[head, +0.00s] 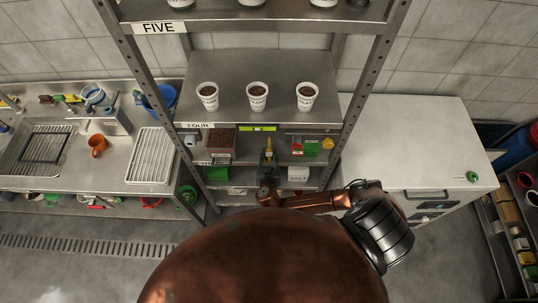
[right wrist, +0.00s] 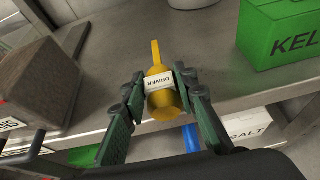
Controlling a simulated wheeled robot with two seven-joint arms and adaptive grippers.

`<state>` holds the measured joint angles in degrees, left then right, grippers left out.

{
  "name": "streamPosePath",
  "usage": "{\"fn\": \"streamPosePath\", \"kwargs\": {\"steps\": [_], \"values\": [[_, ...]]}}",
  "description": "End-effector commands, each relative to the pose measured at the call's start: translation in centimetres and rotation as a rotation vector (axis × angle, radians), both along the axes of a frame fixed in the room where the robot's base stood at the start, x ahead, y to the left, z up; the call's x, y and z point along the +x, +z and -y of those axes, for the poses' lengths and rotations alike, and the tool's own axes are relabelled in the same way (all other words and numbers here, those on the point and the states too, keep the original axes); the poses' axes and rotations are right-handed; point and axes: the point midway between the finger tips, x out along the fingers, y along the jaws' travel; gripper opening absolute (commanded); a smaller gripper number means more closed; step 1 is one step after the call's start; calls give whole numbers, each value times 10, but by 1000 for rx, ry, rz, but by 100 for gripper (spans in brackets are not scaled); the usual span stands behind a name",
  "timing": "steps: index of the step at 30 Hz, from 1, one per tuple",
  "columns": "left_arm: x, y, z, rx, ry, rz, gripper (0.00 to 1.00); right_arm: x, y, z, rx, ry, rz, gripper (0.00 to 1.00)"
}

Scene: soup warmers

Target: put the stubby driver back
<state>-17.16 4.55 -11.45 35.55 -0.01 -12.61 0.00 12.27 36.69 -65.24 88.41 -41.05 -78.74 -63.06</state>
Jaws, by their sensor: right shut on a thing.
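The stubby driver (right wrist: 158,98) is yellow with a white label reading DRIVER. In the right wrist view it sits between the fingers of my right gripper (right wrist: 160,80), which is shut on it. Its thin shaft points away from me, over the grey shelf board (right wrist: 215,60), and its thick end is near the board's front edge. I cannot tell whether it touches the board. In the head view my right gripper (head: 267,158) is at the shelf rack, below the row of cups, and the driver is too small to make out clearly. My left gripper is not in view.
A green box (right wrist: 280,35) lettered KEL stands right of the driver, and a brown block (right wrist: 42,82) stands left. A white SALT box (right wrist: 250,130) is lower down. Cups (head: 257,96) line the shelf above. A white chest (head: 420,145) stands right of the rack.

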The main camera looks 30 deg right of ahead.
Motion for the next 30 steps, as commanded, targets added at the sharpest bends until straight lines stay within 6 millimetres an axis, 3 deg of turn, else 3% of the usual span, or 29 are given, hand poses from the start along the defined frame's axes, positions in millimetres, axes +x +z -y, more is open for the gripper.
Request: {"fn": "streamPosePath", "kwargs": {"steps": [20, 21, 30], "values": [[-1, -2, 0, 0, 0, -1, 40, 0, -5, 0, -1, 0, 1, 2], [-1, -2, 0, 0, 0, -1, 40, 0, -5, 0, -1, 0, 1, 29], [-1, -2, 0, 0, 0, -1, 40, 0, -5, 0, 0, 0, 0, 47]]}}
